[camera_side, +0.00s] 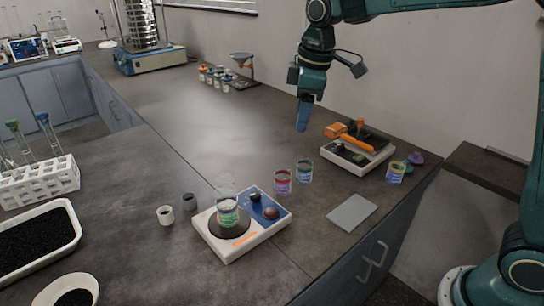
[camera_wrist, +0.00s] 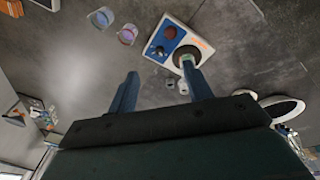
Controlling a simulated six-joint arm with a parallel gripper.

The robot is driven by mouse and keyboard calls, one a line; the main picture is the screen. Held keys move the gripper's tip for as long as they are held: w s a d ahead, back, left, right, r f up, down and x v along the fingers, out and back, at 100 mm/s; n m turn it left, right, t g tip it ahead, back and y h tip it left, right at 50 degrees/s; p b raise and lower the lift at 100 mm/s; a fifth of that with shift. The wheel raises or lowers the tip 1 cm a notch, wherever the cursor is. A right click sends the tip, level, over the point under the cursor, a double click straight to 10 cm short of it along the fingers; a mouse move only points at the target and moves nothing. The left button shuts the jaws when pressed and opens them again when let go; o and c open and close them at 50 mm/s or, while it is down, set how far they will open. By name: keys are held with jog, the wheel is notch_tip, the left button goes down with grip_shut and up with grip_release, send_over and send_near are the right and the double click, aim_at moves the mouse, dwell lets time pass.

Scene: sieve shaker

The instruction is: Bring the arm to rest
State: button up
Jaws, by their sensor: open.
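My gripper (camera_side: 302,127) hangs above the bench with its fingers pointing down, clear of every object. In the wrist view my gripper (camera_wrist: 160,85) shows two blue fingers spread apart with nothing between them. The blue and white balance (camera_side: 265,238) stands on the bench below and to the left of my gripper, with a glass beaker (camera_side: 228,212) on its round dark pan. The balance (camera_wrist: 165,42) also shows past the fingertips in the wrist view.
Two small jars, red-labelled (camera_side: 283,182) and dark (camera_side: 304,172), stand beside the balance. A grey flat plate (camera_side: 351,213) lies near the bench edge. A sieve shaker (camera_side: 150,55) stands at the back. The middle bench is clear.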

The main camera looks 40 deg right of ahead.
jog(key=s+d+r+m+t, duration=0.1)
jog(key=s+r+m, duration=0.1)
jog(key=s, duration=0.5)
jog(key=s+d+r+m+t, duration=0.1)
jog(key=s+d+r+m, duration=0.1)
jog(key=s, duration=0.4)
jog(key=s+f+m, duration=0.2)
jog(key=s, duration=0.5)
jog(key=s+d+f+m+t, duration=0.1)
jog(key=s+f+m, duration=0.1)
jog(key=s, duration=0.5)
jog(key=shift+d+f+m+t, duration=0.2)
jog(key=shift+d+m+t, duration=0.1)
jog(key=shift+m, duration=0.1)
